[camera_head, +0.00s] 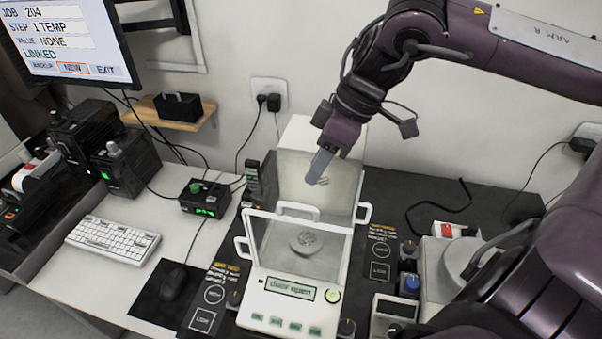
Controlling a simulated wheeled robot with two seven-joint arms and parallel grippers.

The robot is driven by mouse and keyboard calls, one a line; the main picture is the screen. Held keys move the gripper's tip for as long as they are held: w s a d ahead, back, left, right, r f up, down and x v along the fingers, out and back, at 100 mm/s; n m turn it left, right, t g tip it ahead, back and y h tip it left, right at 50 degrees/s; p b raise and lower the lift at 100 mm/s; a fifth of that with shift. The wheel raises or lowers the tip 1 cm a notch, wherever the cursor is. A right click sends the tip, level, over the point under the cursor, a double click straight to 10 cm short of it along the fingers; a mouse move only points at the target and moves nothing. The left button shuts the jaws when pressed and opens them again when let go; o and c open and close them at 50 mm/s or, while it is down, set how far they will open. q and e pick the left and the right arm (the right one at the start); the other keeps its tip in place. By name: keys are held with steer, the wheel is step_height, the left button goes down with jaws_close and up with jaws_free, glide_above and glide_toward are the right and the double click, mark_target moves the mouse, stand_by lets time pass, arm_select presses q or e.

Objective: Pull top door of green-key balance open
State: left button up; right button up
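A white handle (299,207) shows at the chamber's upper front edge, with another on each side. I cannot tell how far the top door is open. My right gripper (318,178) points down over the rear of the chamber, in front of the pale back column (302,131), apart from the front handle. Its fingers overlap from this angle, so their opening is hidden. My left gripper is out of view.
A second weighing device (442,265) stands at the right, partly behind my arm. A black control box (205,198), keyboard (112,240) and mouse (174,284) are at the left. A monitor (68,42) hangs upper left.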

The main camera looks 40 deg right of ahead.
mark_target(295, 204)
steer(key=x, duration=0.3)
steer(key=p+x, duration=0.1)
steer(key=x, duration=0.3)
steer(key=shift+s+a, duration=0.2)
steer(key=shift+s, duration=0.05)
steer(key=shift+a+f, duration=0.1)
steer(key=shift+a, duration=0.05)
jaws_close()
